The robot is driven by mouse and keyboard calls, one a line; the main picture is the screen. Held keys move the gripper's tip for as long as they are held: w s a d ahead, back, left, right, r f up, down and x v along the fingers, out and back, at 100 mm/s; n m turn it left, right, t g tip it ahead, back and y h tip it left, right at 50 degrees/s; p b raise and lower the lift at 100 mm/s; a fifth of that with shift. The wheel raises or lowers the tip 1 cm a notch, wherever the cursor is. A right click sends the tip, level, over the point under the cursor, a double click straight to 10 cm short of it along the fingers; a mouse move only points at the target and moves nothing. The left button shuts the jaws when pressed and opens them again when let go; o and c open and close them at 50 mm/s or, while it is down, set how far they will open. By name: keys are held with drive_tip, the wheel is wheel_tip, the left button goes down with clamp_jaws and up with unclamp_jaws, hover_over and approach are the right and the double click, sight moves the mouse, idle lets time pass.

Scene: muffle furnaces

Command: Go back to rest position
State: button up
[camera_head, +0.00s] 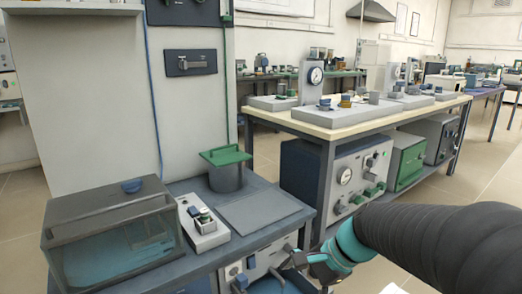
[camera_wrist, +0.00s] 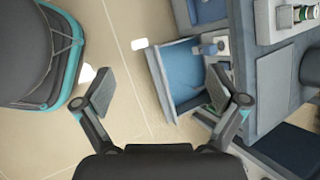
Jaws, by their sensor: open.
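My gripper (camera_head: 291,262) is in front of the near bench, at the lower middle of the head view. It also shows in the wrist view (camera_wrist: 159,90), its two fingers wide apart with nothing between them. An open drawer-like compartment with a blue inside (camera_wrist: 178,78) lies below and just right of the gripper in the wrist view. My black-sleeved arm covers the lower right of the head view and hides part of the floor.
The near bench (camera_head: 265,212) holds a clear-lidded box (camera_head: 110,235), a switch unit (camera_head: 203,224) and a green-handled pot (camera_head: 226,172). Tiled floor (camera_wrist: 125,60) shows between the fingers.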

drive_tip(key=s+d+r+n+t+h+p, duration=0.2)
drive_tip(key=s+d+r+n+h, duration=0.4)
drive_tip(key=s+n, duration=0.6)
drive_tip(key=shift+s+d+n+t+h, duration=0.2)
drive_tip(key=shift+d+n+t+h, duration=0.15)
drive_tip(key=shift+d+t, duration=0.65)
drive_tip(key=shift+d, duration=0.1)
idle(5.7)
